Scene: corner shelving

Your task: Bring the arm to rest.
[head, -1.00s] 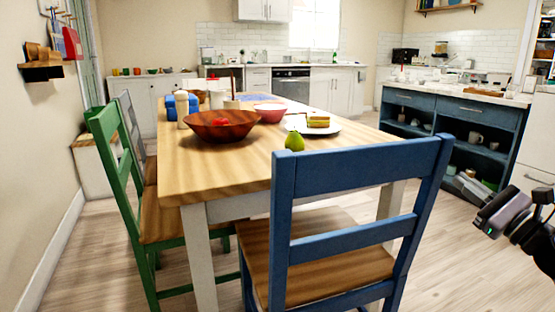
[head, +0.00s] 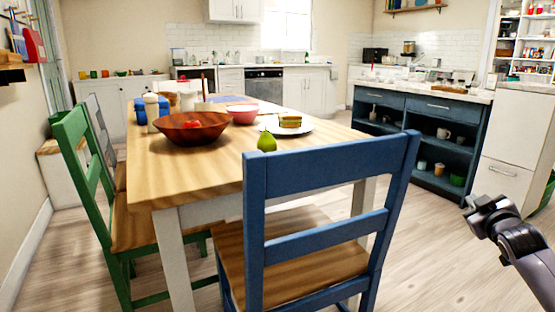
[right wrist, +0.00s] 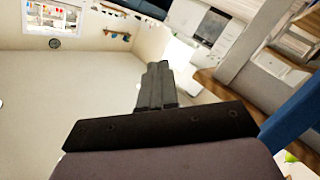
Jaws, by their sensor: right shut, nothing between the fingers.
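My right gripper (head: 468,208) is at the right of the head view, out over the floor and in front of the blue island. Its arm comes in from the lower right corner. In the right wrist view its dark fingers (right wrist: 155,85) are pressed together with nothing between them. It is clear of the table and the chairs. My left gripper is not in view.
A blue chair (head: 330,164) stands at the near end of the wooden table (head: 215,170), a green chair (head: 88,185) at its left. The table bears a wooden bowl (head: 190,130) and a pear (head: 266,141). The blue island (head: 400,108) is at right. Floor (head: 425,235) between is free.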

